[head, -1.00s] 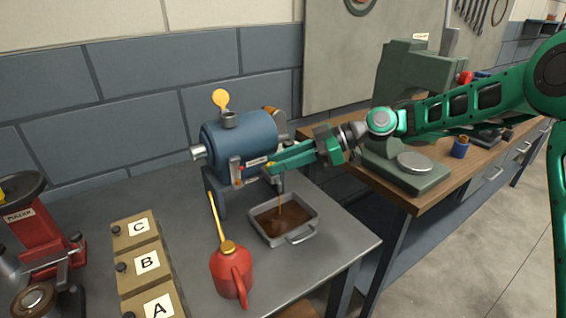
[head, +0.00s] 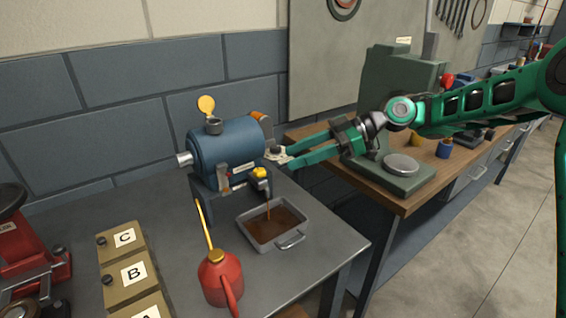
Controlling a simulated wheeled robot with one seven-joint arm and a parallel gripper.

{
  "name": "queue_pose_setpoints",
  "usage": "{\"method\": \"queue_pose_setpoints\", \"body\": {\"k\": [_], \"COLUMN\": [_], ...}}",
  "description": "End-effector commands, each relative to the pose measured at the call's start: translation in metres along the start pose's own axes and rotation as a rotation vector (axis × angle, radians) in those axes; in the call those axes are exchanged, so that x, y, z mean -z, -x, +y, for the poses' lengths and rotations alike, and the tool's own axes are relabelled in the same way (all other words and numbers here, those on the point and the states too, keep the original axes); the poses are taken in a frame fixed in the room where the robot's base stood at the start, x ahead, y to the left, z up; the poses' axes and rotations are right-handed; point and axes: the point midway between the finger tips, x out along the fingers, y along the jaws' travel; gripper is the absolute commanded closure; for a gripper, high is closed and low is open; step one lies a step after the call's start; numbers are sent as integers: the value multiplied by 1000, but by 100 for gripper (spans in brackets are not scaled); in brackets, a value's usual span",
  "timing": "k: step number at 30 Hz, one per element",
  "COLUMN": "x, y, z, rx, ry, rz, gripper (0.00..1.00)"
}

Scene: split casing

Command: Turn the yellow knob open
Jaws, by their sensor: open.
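The yellow knob (head: 261,172) sits low on the front right end of the blue cylindrical casing (head: 228,145). A thin brown stream falls from below the knob into the grey metal tray (head: 284,243), where brown liquid lies. My green gripper (head: 285,157) is to the right of the casing, its two fingers apart and pointing left. The fingertips are up and to the right of the knob, apart from it in the picture and holding nothing visible. They overlap a small metal fitting at the casing's right end; I cannot tell whether they touch it.
A red oil can (head: 220,280) with a long yellow spout stands left of the tray. Boxes marked C and B (head: 133,272) and a red machine (head: 30,262) are further left. A wooden bench (head: 398,202) with a green machine stands behind right.

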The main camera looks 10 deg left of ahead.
Motion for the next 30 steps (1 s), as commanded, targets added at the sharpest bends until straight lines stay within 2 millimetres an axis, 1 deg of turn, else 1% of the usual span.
{"method": "queue_pose_setpoints", "body": {"k": [1, 6, 10, 18, 21, 23, 26, 29, 30], "x": [0, 0, 0, 0, -4, -10, -28, -54, -64], "y": [9, 25, 29, 29, 33, 38, 56, 85, 98], "z": [1, 1, 1, 1, 0, -1, -5, -14, -19], "rx": [-3, -2, -2, -2, -13, -35, -97, -190, -231], "ry": [0, 0, 0, -1, -18, -50, -145, -284, -343], "rz": [0, 0, -1, -1, -22, -57, -153, -272, -318], "gripper": [57, 57, 57, 57, 57, 57, 57, 57, 57]}}
